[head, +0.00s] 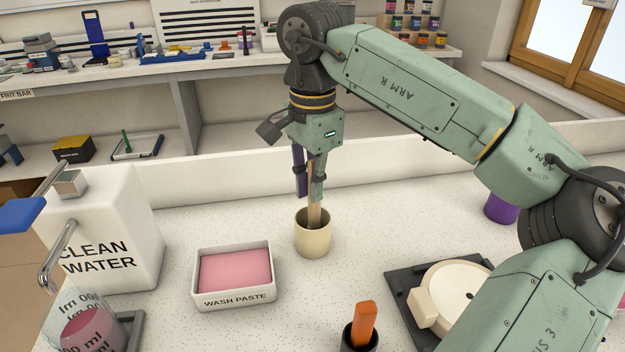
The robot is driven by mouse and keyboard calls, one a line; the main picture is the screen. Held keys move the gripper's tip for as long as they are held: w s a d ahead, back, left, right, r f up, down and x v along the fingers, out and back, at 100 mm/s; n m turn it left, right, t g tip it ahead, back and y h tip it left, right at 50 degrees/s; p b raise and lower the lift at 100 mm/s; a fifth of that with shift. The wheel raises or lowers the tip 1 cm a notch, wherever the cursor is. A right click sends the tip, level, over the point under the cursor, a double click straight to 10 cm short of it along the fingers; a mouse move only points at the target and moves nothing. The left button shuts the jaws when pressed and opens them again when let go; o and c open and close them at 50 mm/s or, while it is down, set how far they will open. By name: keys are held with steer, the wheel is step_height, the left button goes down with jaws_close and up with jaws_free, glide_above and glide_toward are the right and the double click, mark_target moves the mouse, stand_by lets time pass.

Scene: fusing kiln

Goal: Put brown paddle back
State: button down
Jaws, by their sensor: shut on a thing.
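The brown paddle (314,209) is a slim tan stick standing nearly upright, its lower end inside a cream cup (313,241) on the speckled counter. My gripper (311,172) points down above the cup and is shut on the upper part of the paddle. The paddle's lower end is hidden by the cup wall, so I cannot tell whether it touches the bottom.
A white wash paste tray (234,299) with pink paste stands left of the cup. A clean water container (112,228) is farther left. An orange-handled tool (364,322) stands in a dark holder in front. A round cream lid-like thing (458,292) lies on a dark plate at right.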

steer(key=shift+f, duration=0.15)
steer(key=c, duration=1.7)
jaws_free()
step_height(320, 180, up, 12)
steer(key=shift+r, duration=0.25)
steer(key=shift+s+f, duration=0.1)
